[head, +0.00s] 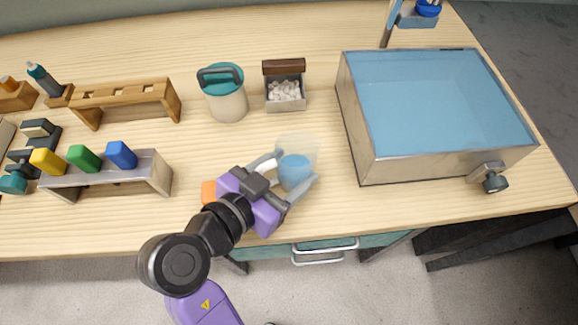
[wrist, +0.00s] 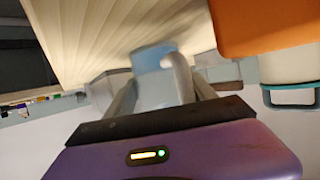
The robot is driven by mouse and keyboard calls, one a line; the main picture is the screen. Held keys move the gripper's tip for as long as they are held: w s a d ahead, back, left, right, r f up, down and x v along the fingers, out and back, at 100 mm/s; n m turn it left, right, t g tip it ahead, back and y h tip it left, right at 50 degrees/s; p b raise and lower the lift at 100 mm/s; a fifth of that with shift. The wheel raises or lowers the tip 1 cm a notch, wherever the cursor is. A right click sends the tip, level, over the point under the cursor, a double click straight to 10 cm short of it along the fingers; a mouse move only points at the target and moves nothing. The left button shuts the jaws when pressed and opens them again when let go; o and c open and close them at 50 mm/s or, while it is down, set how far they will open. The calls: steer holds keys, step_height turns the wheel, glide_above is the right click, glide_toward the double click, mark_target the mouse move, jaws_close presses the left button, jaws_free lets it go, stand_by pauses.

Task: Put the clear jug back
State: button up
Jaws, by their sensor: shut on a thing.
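The clear jug (head: 296,150) is see-through with blue contents in its lower part. It is near the front middle of the table in the head view, left of the big blue-filled basin. My gripper (head: 297,168) is shut on the jug, with one pale finger on each side of it. In the wrist view the jug (wrist: 153,60) shows as a pale blue shape between the fingers, partly hidden by a curved white part. I cannot tell whether its base touches the table.
The basin (head: 362,150) with a tap fills the right side. A teal-lidded canister (head: 228,105) and a box of white pellets (head: 286,103) stand behind the jug. A rack with coloured blocks (head: 152,175) and a wooden rack (head: 125,95) are left. Bare wood lies between.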

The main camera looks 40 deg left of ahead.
steer(key=o, duration=1.8)
steer(key=shift+c, duration=0.2)
steer(key=v, duration=1.2)
